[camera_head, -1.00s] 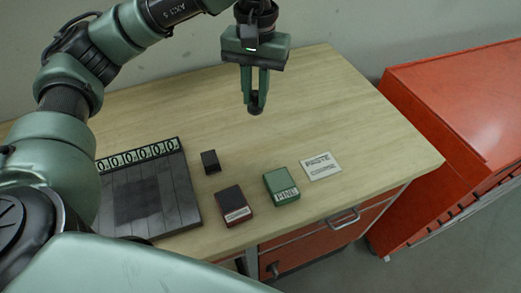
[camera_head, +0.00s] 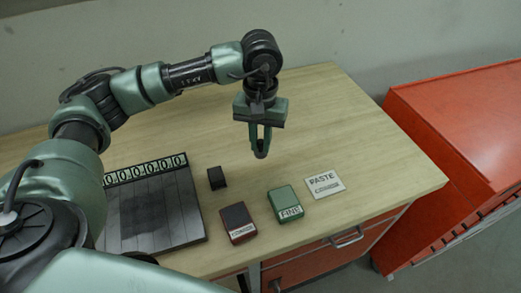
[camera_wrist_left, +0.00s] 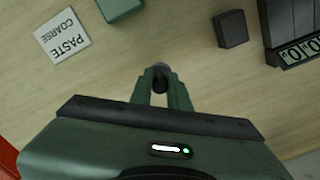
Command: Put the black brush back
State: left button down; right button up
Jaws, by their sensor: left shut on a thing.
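My left gripper (camera_head: 261,150) is shut on a small dark, round-ended thing, which I take to be the black brush (camera_head: 261,154). Little of it shows between the fingertips. In the left wrist view the brush (camera_wrist_left: 161,77) shows as a dark round end between the green fingers of the left gripper (camera_wrist_left: 160,88). It is over bare wood, behind the blocks, and seems to be above the table. A white plate reading PASTE COARSE (camera_head: 325,184) lies at the table's right front, with nothing on it. My right gripper is not in view.
On the wooden table (camera_head: 320,120) are a green FINE block (camera_head: 284,200), a dark red COARSE block (camera_head: 237,220), a small black block (camera_head: 217,178) and a dark slatted board (camera_head: 150,215) with a row of zeros. A red cabinet (camera_head: 450,140) stands right. The back right tabletop is clear.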

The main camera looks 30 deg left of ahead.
aim_at(260, 148)
pick_arm(q)
notch_tip(260, 148, down, 4)
jog(key=shift+f+p, duration=0.1)
jog(key=shift+p, duration=0.45)
jog(key=shift+f, duration=0.2)
jog(key=shift+f, duration=0.2)
jog(key=c, duration=1.3)
grip_release()
jog(key=shift+c, duration=0.2)
jog(key=shift+r, duration=0.1)
